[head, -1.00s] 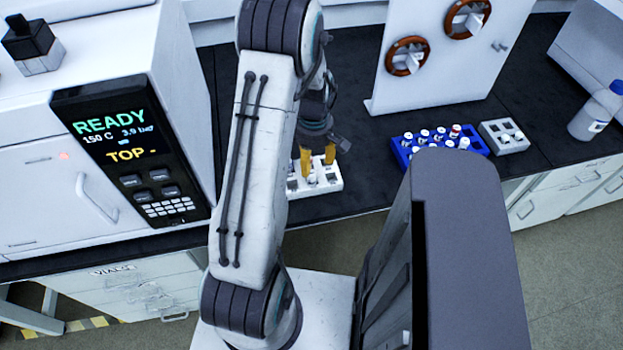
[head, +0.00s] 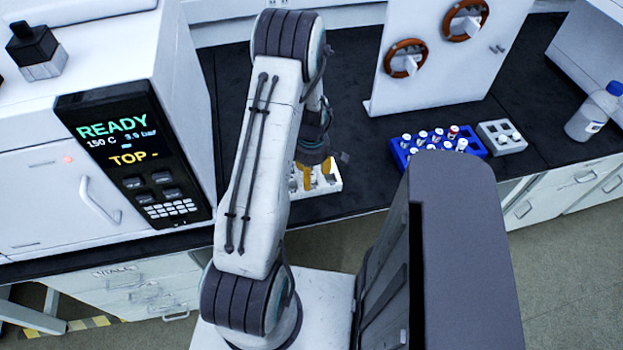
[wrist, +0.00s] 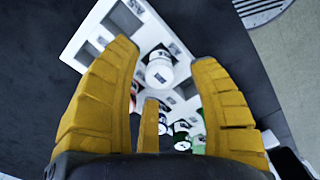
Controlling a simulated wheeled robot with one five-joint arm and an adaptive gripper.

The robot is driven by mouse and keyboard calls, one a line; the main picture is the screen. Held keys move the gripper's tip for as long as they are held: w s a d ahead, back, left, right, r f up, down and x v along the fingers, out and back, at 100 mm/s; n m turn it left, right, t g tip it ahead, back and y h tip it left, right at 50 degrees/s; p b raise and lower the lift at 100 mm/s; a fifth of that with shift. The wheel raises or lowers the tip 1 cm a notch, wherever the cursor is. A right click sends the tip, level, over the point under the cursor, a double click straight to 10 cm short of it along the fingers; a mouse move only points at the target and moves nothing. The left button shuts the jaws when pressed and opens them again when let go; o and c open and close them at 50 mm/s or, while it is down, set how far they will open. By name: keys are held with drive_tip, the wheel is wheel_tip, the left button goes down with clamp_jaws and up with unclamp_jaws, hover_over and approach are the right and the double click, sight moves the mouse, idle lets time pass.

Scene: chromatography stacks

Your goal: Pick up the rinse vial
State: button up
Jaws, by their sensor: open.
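A white rack (head: 328,182) with vials stands on the black bench, under my gripper (head: 318,174) in the head view. In the wrist view the rack (wrist: 88,40) lies tilted below my yellow fingers (wrist: 163,58). A white-capped vial (wrist: 159,72) stands in the rack and shows between my spread fingertips. No contact with it is visible. More capped vials (wrist: 182,143) show lower down, partly hidden behind the fingers. The rack labels are only partly readable, so I cannot tell for certain which vial is the rinse vial. My gripper is open and empty.
A blue rack (head: 474,143) with several vials and a small grey rack (head: 507,148) stand to the right. A white panel (head: 440,70) with round ports rises behind them. A bottle (head: 588,118) stands at far right. The instrument (head: 95,55) bounds the left.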

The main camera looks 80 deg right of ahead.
drive_tip(key=shift+f, duration=0.75)
clamp_jaws()
